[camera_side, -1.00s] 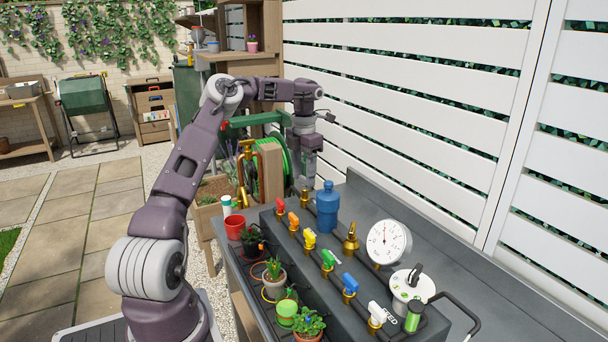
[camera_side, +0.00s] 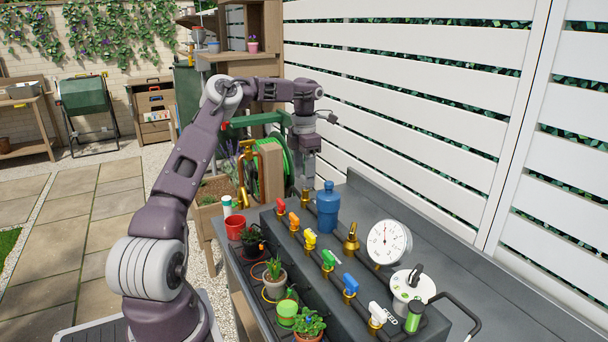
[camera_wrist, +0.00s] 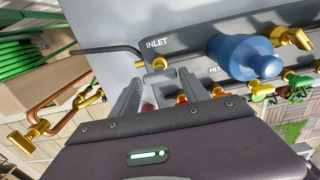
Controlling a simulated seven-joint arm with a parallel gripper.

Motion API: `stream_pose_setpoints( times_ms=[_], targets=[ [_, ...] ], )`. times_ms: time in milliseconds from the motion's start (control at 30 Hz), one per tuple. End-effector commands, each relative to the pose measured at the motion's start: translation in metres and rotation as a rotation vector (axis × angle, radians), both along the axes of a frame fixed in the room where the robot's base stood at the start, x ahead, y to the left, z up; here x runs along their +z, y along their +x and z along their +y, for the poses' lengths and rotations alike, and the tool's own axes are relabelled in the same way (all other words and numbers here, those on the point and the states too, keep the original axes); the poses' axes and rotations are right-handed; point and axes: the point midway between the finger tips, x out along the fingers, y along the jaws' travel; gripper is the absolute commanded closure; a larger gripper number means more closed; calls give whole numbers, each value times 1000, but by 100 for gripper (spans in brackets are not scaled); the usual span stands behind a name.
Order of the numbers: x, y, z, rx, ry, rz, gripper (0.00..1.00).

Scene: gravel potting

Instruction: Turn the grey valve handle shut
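My gripper (camera_side: 305,183) points down over the far end of the dark valve bench. In the wrist view its two fingers (camera_wrist: 160,84) stand apart, with a gap between them. A small pale grey piece (camera_wrist: 160,63), which looks like the grey valve handle, shows in that gap just below the INLET label. I cannot tell whether the fingers touch it. A red handle (camera_wrist: 148,107) shows partly behind the gripper body. In the side view my gripper hides the grey handle; only a brass fitting (camera_side: 305,196) shows below the fingers.
A blue bottle-shaped canister (camera_side: 327,208) stands close to my gripper; it also shows in the wrist view (camera_wrist: 240,58). Coloured valve handles (camera_side: 310,240) line the block. A white gauge (camera_side: 389,242) stands farther along. A green hose reel (camera_side: 278,165) is behind. Potted plants (camera_side: 275,280) sit in front.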

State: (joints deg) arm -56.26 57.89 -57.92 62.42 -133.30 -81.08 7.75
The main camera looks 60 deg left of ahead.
Motion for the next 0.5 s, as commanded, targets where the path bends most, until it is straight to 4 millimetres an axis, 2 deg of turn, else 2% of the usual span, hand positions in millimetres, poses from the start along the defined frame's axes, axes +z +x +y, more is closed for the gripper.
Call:
stream_pose_setpoints(
  times_ms=[33, 67, 367, 500],
  targets=[
    [0, 0, 0, 0, 0, 0, 35],
    [0, 0, 0, 0, -1, 0, 31],
    [1, 0, 0, 1, -1, 1, 31],
    [24, 1, 0, 2, 1, -3, 31]
  ],
)
